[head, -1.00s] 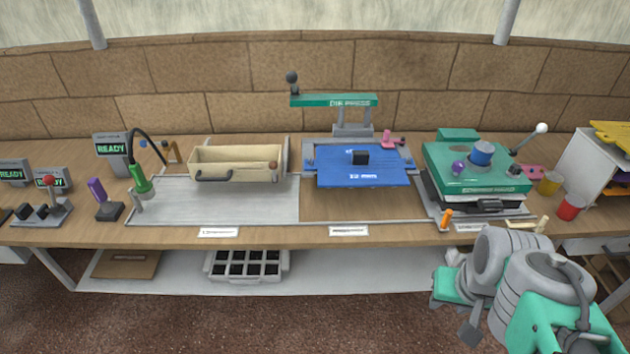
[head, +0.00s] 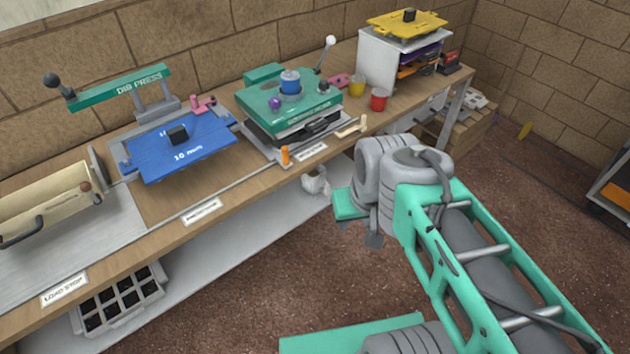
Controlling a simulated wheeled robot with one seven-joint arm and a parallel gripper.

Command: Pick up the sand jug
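A small pale jug-like thing (head: 316,184) sits on the low shelf under the bench, below the green machine; it is small, and I cannot tell for sure that it is the sand jug. My gripper (head: 373,240) is at the end of my folded green and grey arm, to the right of the pale thing and in front of the bench. Its fingers are too small and too hidden by the arm to tell whether they are open or shut. I see nothing held in it.
The bench bears a cream box (head: 45,208), a blue plate (head: 182,146) under the green press (head: 120,88), and a green machine (head: 290,108). A yellow cup (head: 357,86), a red cup (head: 379,99) and a white rack (head: 378,62) stand further right. Floor in front is clear.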

